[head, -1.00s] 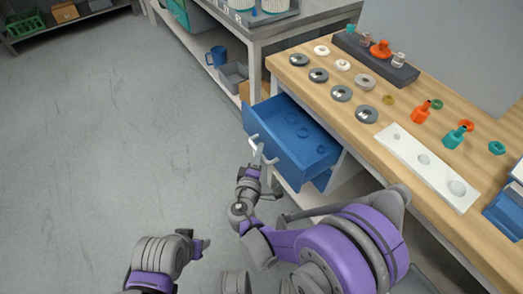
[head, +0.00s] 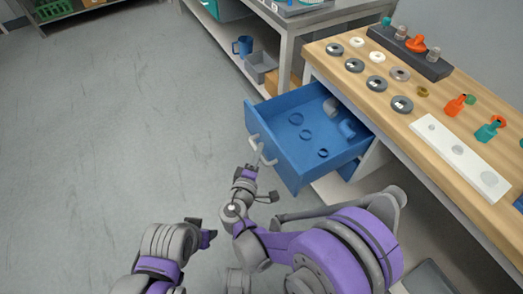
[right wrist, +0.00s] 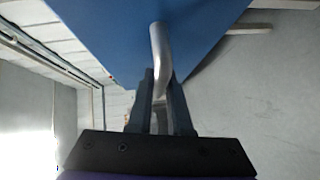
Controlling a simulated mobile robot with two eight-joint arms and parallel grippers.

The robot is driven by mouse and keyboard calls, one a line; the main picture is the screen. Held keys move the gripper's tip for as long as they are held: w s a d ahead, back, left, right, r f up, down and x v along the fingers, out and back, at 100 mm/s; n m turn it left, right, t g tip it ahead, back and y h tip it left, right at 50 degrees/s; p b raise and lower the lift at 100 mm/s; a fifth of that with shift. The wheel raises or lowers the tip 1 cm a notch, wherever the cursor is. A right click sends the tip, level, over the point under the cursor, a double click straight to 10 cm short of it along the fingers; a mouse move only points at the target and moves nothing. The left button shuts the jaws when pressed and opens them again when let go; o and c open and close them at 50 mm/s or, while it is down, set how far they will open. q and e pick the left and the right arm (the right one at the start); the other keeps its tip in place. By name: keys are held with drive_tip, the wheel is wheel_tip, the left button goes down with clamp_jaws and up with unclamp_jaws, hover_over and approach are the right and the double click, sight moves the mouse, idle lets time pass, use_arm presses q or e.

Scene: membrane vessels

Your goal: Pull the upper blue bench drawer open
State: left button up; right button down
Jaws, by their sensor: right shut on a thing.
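The upper blue drawer (head: 292,172) stands pulled well out from the wooden bench in the head view. Several blue rings and blue and grey parts lie inside it. Its grey bar handle (head: 263,147) is on the front panel. My right gripper (head: 257,160) is at the handle. In the right wrist view the fingers (right wrist: 161,100) are shut around the metal handle (right wrist: 160,50), with the blue drawer front (right wrist: 110,30) behind it. My left gripper (head: 205,232) is at the lower middle, over the floor and away from the drawer; its finger opening cannot be made out.
The wooden bench top (head: 375,113) holds several grey and white rings, orange and teal bottles and a white plate (head: 460,155) with round recesses. A lower blue drawer (head: 349,168) sits under the open one. A grey shelf bench stands behind. The floor (head: 110,140) at left is clear.

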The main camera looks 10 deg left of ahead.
idle(0.3)
drive_tip(key=c, duration=0.9)
unclamp_jaws()
drive_tip(key=shift+o, duration=0.2)
use_arm(q)
drive_tip(key=shift+s, duration=0.2)
use_arm(e)
drive_tip(key=shift+s, duration=0.15)
